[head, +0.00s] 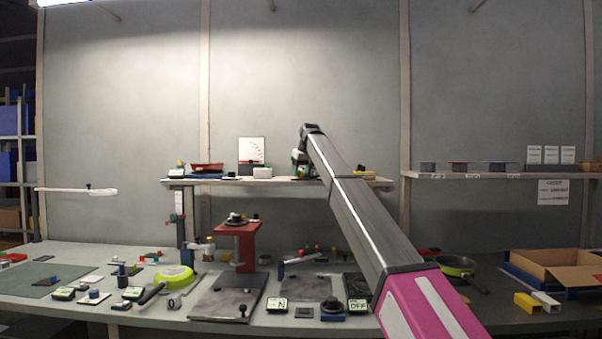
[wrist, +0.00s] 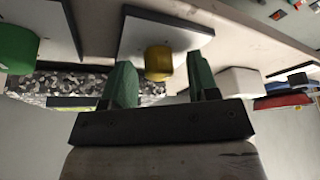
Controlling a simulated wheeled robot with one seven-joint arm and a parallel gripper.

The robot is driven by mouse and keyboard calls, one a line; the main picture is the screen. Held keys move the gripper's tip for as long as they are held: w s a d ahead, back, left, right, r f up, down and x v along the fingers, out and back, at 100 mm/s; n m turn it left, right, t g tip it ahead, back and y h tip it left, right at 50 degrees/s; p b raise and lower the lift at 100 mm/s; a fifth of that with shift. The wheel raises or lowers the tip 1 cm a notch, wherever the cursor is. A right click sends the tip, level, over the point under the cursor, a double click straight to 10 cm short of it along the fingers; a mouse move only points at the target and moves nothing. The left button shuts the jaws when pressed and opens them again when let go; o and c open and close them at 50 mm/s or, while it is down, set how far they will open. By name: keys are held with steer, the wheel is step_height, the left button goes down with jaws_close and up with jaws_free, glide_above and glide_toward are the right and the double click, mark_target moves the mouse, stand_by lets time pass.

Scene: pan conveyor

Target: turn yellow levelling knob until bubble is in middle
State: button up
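In the wrist view, the yellow knob (wrist: 158,63) stands out from a pale square plate (wrist: 165,33). My gripper (wrist: 160,68) has its two green fingers apart, one on each side of the knob, with a visible gap on both sides. A green knob (wrist: 16,48) on another pale plate is at the left edge. A speckled slab (wrist: 75,84) lies behind the fingers on the left. In the head view, my gripper (head: 300,162) is at the wall shelf, mostly hidden by my arm. I cannot make out the bubble or the yellow knob there.
The wall shelf (head: 225,181) carries a red tray (head: 207,167), a white dial panel (head: 252,150) and a small white box (head: 262,172). A white block (wrist: 240,82) is right of my fingers in the wrist view. The workbench (head: 145,318) below is crowded.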

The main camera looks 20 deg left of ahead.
steer(key=v, duration=1)
steer(key=shift+r, duration=0.35)
steer(key=shift+d, duration=0.2)
